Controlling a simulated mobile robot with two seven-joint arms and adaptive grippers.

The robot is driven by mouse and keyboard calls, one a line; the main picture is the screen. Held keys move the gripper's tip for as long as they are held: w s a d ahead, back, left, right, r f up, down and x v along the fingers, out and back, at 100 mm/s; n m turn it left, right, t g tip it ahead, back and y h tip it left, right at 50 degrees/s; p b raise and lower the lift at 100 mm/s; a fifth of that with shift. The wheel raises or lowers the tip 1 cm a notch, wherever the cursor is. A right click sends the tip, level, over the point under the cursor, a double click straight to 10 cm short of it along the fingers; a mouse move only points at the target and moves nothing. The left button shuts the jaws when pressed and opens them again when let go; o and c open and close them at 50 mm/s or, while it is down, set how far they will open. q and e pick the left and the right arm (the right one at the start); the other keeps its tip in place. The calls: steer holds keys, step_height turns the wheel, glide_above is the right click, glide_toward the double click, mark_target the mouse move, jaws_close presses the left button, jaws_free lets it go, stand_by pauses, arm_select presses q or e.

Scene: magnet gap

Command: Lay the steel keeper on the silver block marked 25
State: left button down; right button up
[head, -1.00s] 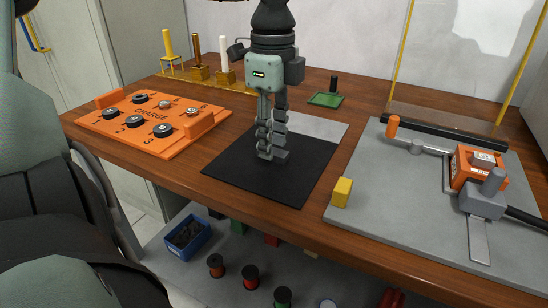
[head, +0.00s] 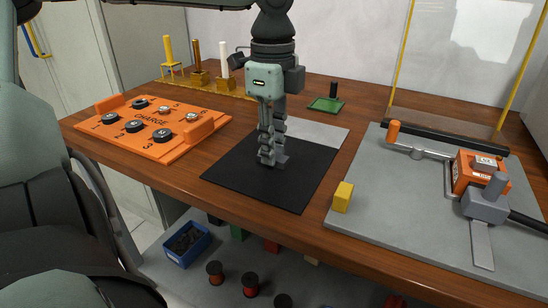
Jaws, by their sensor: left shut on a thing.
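My left gripper (head: 271,161) points down low over the black mat (head: 255,188) at the middle of the table. Its fingers are closed on a small grey piece, mostly hidden, which fits the steel keeper (head: 282,160). I cannot tell whether that piece touches the mat. I cannot make out a silver block marked 25. My right gripper is not in view.
An orange CHARGE board (head: 150,122) with numbered round pieces lies left. A grey plate (head: 365,215) at right carries a yellow block (head: 343,196), an orange block (head: 466,172) and a grey clamp (head: 485,203).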

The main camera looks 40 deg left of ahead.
arm_select(q)
steer(key=shift+r+p, duration=1.2)
steer(key=shift+r, duration=1.3)
